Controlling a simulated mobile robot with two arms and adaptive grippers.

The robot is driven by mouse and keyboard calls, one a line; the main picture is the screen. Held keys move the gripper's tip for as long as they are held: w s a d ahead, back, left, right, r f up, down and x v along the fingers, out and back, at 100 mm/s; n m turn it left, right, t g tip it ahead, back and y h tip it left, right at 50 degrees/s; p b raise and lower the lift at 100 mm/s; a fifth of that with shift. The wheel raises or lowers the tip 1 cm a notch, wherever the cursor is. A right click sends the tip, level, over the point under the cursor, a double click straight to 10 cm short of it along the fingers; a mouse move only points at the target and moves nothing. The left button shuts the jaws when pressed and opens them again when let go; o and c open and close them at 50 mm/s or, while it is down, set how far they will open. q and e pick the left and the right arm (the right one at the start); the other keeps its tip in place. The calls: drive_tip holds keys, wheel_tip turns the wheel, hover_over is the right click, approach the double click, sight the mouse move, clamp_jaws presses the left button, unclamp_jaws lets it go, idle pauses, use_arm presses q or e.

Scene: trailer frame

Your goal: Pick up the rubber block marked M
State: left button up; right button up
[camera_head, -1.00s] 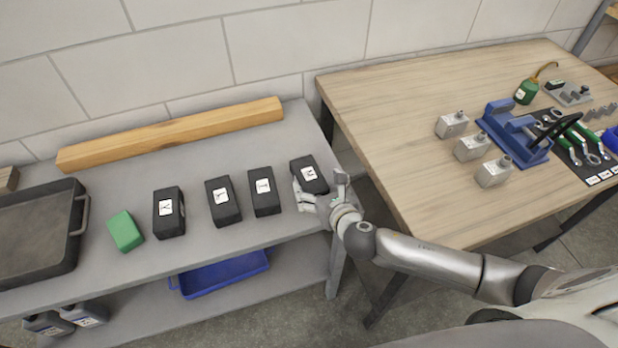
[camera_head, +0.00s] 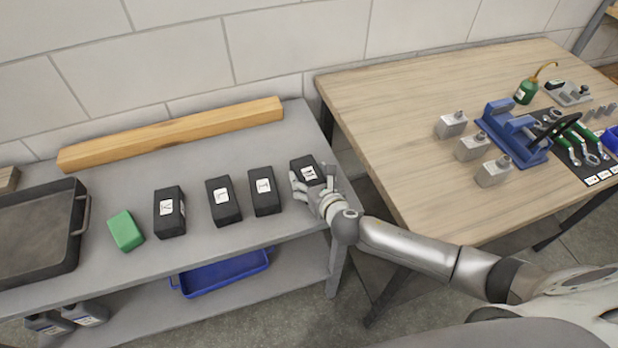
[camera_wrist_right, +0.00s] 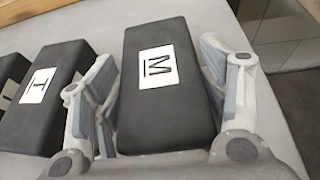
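The black rubber block marked M (camera_head: 304,163) lies on the grey bench at the right end of a row of black blocks. Its white M label faces up in the right wrist view (camera_wrist_right: 158,68). My right gripper (camera_head: 313,181) is at the block's near end. In the wrist view its two fingers (camera_wrist_right: 160,85) stand on either side of the block, with narrow gaps to its sides. The gripper looks open around the block, which still rests on the bench. My left gripper is not in view.
A black block marked T (camera_head: 264,205) lies close to the left of the gripper; blocks marked L (camera_head: 224,214) and V (camera_head: 169,226) lie further left, then a green block (camera_head: 125,231). A wooden beam (camera_head: 170,135) lies behind. A wooden table (camera_head: 400,130) stands to the right.

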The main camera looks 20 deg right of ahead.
drive_tip(key=c, duration=0.5)
drive_tip(key=shift+r, duration=0.2)
